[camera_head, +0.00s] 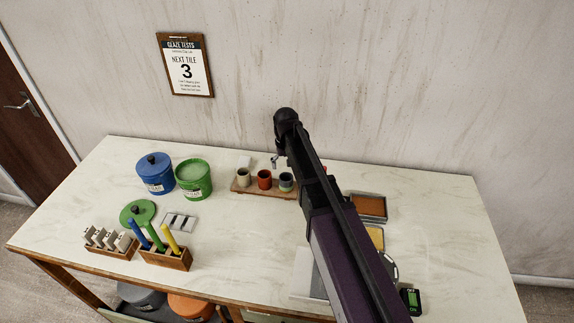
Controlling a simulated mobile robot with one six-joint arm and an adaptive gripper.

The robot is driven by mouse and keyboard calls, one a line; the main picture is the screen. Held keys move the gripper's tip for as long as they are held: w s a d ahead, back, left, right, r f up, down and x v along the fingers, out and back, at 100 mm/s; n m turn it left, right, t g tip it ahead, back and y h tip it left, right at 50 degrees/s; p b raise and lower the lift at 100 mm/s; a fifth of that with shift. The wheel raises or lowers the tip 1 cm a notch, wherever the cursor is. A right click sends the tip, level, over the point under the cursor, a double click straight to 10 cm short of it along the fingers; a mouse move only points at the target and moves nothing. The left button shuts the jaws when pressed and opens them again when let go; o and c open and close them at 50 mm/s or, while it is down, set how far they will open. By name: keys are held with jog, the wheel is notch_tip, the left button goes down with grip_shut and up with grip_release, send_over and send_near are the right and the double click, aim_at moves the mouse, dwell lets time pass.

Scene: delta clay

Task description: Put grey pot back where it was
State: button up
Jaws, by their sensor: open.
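A dark grey rounded pot (141,296) shows partly under the table, on the left, with its upper part visible and the rest cut off by the table and picture edge. I cannot tell whether it is the task's pot; a small grey-blue cup (286,183) also stands upright at the right end of a wooden board. My gripper (275,161) is small in the picture, above the back of the table near the board. It looks empty and open, and apart from the cups. My arm hides part of the table's right side.
The board (240,187) also holds a pale cup (244,177) and a red cup (264,179). A blue lidded pot (155,174) and an open green pot (194,180) stand left. The table's middle (235,235) is clear.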

jog(key=shift+r+p, duration=1.2)
jog(key=shift+r, duration=0.3)
dwell(0.8)
